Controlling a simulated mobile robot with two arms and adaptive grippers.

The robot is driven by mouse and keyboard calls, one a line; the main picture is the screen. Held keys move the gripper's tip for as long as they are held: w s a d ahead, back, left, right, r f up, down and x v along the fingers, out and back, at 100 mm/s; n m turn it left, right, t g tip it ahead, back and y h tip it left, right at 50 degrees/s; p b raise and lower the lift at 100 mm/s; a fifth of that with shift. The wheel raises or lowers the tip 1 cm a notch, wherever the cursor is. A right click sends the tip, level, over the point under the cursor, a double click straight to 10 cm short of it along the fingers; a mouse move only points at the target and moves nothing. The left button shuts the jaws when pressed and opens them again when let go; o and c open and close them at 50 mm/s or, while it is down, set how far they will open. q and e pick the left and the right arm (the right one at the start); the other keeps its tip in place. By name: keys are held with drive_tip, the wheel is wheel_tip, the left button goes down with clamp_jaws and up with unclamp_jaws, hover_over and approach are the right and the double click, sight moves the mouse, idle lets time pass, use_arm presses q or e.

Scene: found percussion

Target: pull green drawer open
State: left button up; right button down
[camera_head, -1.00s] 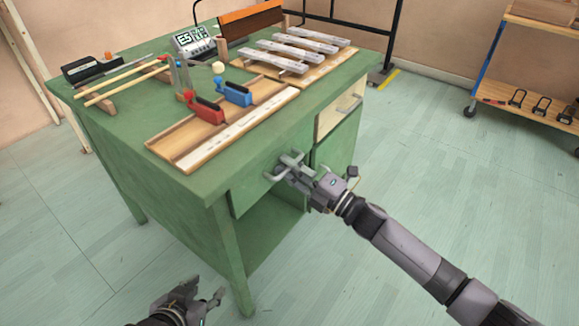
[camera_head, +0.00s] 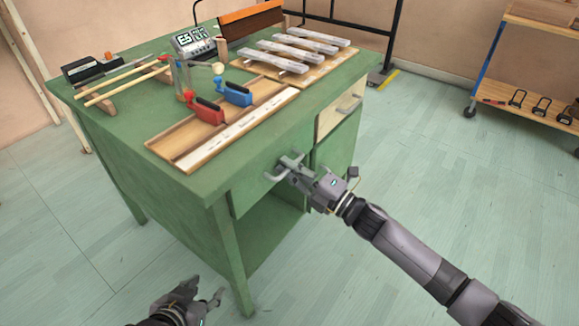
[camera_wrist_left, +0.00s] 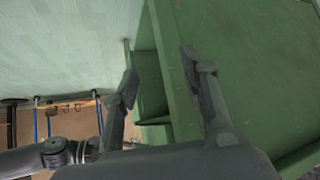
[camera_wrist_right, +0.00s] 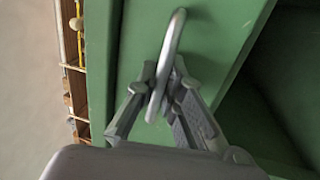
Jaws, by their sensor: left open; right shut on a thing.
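The green drawer (camera_head: 248,188) is in the front of the green desk, under the top. Its front looks flush with the desk front. My right gripper (camera_head: 287,167) is at the drawer front and shut on the grey metal handle. In the right wrist view the curved handle (camera_wrist_right: 171,55) stands between the fingers of my right gripper (camera_wrist_right: 165,92), with the green drawer front (camera_wrist_right: 210,35) behind. My left gripper (camera_head: 205,296) is low, in front of the desk's near leg, open and empty. Its spread fingers also show in the left wrist view (camera_wrist_left: 158,68).
On the desk top (camera_head: 180,120) lie a wooden tray (camera_head: 165,147), red clamp (camera_head: 205,111), blue clamp (camera_head: 236,94), metal bars (camera_head: 300,48) and a digital device (camera_head: 193,41). A cream drawer (camera_head: 338,115) is right of the green one. The floor in front is clear.

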use_arm(q)
drive_tip(key=s+a+f+g+y+p, duration=0.1)
drive_tip(key=s+a+f+g+p, duration=0.1)
drive_tip(key=s+f+g+p, duration=0.3)
drive_tip(key=shift+s+a, duration=0.4)
drive_tip(key=shift+s, duration=1.2)
use_arm(e)
drive_tip(key=r+v, duration=0.2)
drive_tip(key=v, duration=0.9)
drive_tip(key=r+v, duration=0.2)
drive_tip(key=v, duration=1)
drive_tip(key=shift+s+d, duration=0.35)
drive_tip(key=shift+r, duration=0.15)
drive_tip(key=c, duration=2)
unclamp_jaws()
use_arm(q)
drive_tip(key=shift+f, duration=0.1)
use_arm(e)
drive_tip(key=shift+o, duration=0.2)
drive_tip(key=v, duration=1.2)
